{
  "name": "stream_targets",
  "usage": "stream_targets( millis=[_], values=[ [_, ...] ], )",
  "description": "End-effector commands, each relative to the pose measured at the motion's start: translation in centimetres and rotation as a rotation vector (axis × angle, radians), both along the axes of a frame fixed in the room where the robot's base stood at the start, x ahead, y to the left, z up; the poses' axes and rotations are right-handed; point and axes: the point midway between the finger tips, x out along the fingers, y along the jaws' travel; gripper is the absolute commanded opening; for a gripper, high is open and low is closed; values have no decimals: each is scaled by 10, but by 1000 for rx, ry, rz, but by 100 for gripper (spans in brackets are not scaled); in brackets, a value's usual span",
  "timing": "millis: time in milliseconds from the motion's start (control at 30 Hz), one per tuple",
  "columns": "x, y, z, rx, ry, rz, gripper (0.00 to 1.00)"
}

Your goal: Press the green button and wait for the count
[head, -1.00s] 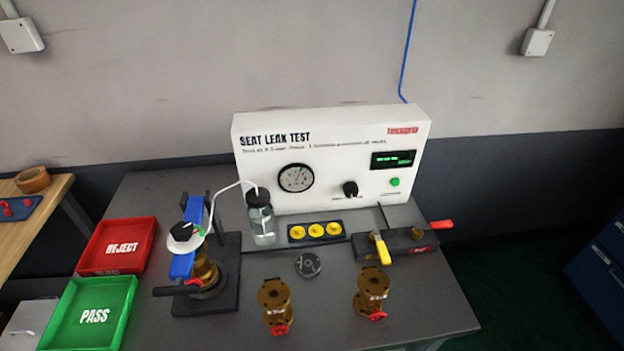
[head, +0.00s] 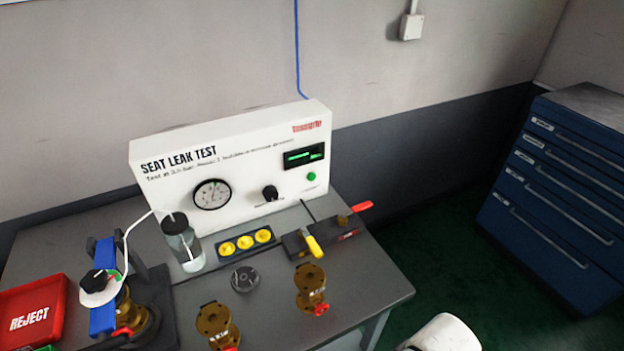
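The green button (head: 311,176) is on the right side of the white seat leak test panel (head: 225,160), below a small dark display (head: 304,156) with green lit marks too small to read. Nothing covers the button. My gripper is not in view. A white rounded part at the bottom edge, right of the bench, looks like a link of my arm, and it is well apart from the button.
On the grey bench (head: 375,290) stand a clamped valve (head: 125,305), a water bottle (head: 182,243), a yellow-handled lever block (head: 312,246) and two loose brass valves (head: 311,283) (head: 214,320). A red REJECT tray (head: 55,290) is left. Blue drawers (head: 560,200) stand right.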

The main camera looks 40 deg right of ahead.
Motion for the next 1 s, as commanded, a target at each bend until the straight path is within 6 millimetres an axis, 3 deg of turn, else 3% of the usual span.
stream_targets(
  millis=[233,733,1000],
  values=[
    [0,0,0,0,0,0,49],
    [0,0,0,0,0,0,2],
    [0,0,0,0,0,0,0]
  ],
)
